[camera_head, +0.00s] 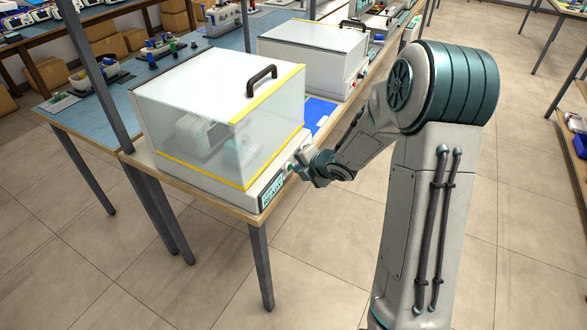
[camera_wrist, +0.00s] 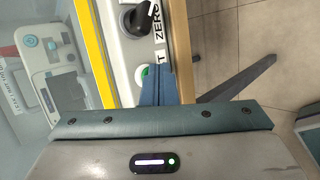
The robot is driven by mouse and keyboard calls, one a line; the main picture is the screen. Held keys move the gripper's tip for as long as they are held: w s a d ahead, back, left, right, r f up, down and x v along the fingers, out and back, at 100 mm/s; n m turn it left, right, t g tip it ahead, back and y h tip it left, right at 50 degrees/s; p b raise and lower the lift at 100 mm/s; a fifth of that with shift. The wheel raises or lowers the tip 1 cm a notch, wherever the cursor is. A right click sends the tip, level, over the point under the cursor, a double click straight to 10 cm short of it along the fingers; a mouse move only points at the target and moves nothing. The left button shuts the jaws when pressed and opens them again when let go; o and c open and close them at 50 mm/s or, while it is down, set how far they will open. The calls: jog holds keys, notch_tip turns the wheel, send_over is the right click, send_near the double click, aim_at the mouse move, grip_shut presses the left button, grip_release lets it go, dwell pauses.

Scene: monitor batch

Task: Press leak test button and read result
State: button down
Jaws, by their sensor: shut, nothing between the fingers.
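The leak test station (camera_head: 215,110) is a white box with a clear, yellow-edged cover and a black handle. Its cover is down over a pale device, which shows in the wrist view (camera_wrist: 48,50) with a small screen. A small display with green characters (camera_head: 271,196) is on the front panel, too small to read. In the wrist view a green button (camera_wrist: 145,71) in a white ring sits on the side panel, partly hidden by my fingers. My gripper (camera_head: 305,163) is shut and empty, its fingertips (camera_wrist: 158,69) at the button. I cannot tell whether they touch it.
A black knob (camera_wrist: 136,18) and a label reading "ZERO" (camera_wrist: 158,25) are beside the button. A second covered station (camera_head: 310,55) stands behind on the same bench. The bench edge runs just under my gripper, with open tiled floor (camera_head: 330,265) in front.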

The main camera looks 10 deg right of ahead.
dwell(0.3)
jog(key=shift+s+d, duration=0.45)
jog(key=shift+d, duration=0.1)
jog(key=s+d, duration=0.1)
jog(key=d, duration=0.1)
jog(key=s+d, duration=0.2)
jog(key=shift+p, duration=0.4)
jog(key=shift+r, duration=0.1)
dwell(0.6)
